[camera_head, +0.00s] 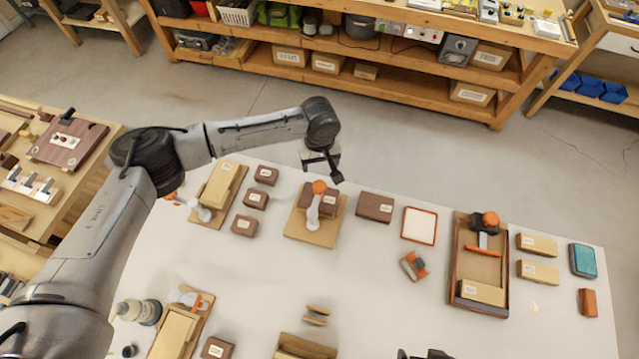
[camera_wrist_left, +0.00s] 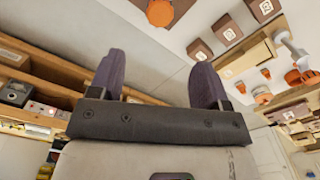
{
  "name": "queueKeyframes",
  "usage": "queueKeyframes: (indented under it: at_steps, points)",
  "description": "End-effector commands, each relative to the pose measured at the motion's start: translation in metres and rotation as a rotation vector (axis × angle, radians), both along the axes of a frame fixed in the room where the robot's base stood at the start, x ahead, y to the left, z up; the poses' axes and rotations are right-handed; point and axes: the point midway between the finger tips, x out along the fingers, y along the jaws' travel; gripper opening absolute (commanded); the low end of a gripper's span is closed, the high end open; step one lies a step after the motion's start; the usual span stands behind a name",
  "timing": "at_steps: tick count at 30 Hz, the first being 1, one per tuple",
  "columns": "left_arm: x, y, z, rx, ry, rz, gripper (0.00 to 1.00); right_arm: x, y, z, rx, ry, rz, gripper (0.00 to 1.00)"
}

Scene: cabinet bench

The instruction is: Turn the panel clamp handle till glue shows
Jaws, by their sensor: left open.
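My left gripper (camera_head: 322,168) is above the far edge of the white table, just beyond an orange-knobbed clamp (camera_head: 319,187). This clamp has a white arm and stands on a tan board with a brown block. In the left wrist view my left gripper (camera_wrist_left: 157,80) has its fingers spread with nothing between them; a round orange knob (camera_wrist_left: 160,12) shows at the top edge, apart from the fingers. A second clamp (camera_head: 201,211) with a white arm stands on a board at left. I cannot tell which clamp is the panel clamp. No glue is discernible.
A brown-rimmed tray (camera_head: 457,255) at right holds a device with an orange knob and a red-orange bar. Small brown blocks (camera_head: 254,200) lie between the boards. A red-framed white card (camera_head: 419,226) lies flat. A dark part at the bottom edge may be my right gripper.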

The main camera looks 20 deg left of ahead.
Motion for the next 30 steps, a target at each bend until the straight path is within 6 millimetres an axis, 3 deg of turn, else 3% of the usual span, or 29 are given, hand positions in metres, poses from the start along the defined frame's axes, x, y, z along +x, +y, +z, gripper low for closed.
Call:
queueKeyframes:
  at_steps: [18, 30]
  points:
    - [-0.001, 0.0, -0.105, 0.004, 0.0, -0.003, 0.71, 0.0, -0.001, -0.004, -0.004, 0.0, 0.003, 1.0]
    - [0.0, 0.0, -0.127, 0.001, 0.0, -0.003, 0.71, 0.0, 0.001, -0.005, 0.003, 0.0, -0.002, 1.0]
